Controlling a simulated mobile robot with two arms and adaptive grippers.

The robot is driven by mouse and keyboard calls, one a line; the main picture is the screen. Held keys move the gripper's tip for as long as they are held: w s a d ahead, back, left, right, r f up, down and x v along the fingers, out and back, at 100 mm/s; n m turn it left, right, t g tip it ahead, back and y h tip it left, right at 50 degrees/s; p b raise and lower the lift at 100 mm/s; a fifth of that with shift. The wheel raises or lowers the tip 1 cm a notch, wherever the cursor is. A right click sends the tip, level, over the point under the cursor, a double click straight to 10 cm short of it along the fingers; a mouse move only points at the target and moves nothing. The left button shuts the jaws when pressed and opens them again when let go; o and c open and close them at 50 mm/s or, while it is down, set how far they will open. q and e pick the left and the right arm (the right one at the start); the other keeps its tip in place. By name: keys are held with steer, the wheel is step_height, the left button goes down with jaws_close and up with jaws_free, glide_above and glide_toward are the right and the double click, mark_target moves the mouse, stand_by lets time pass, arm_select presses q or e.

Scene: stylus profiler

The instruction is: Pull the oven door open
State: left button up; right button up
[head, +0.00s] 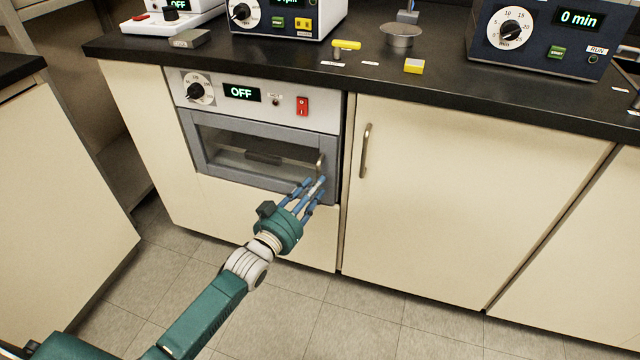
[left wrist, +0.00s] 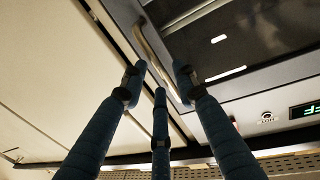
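The oven is built into the cabinet, and its grey door (head: 213,165) with a dark glass window is shut. A vertical metal handle (head: 320,165) is on the door's right side; it also shows in the left wrist view (left wrist: 152,50). My left gripper (head: 315,184) has its three blue fingers spread, with the tips just in front of the handle's lower end. In the left wrist view the fingers (left wrist: 160,78) are apart, and the handle lies between and beyond the tips. I cannot tell whether they touch it. My right gripper is not in view.
The oven's control panel (head: 222,92) shows OFF above the door and has a red switch (head: 302,105). A cabinet door (head: 460,190) with its own handle (head: 366,150) is just to the right. The black counter (head: 440,88) overhangs above. The floor (head: 350,315) in front is clear.

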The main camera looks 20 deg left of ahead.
arm_select(q)
steer(key=shift+x, duration=1.6)
steer(key=shift+c, duration=0.2)
jaws_close()
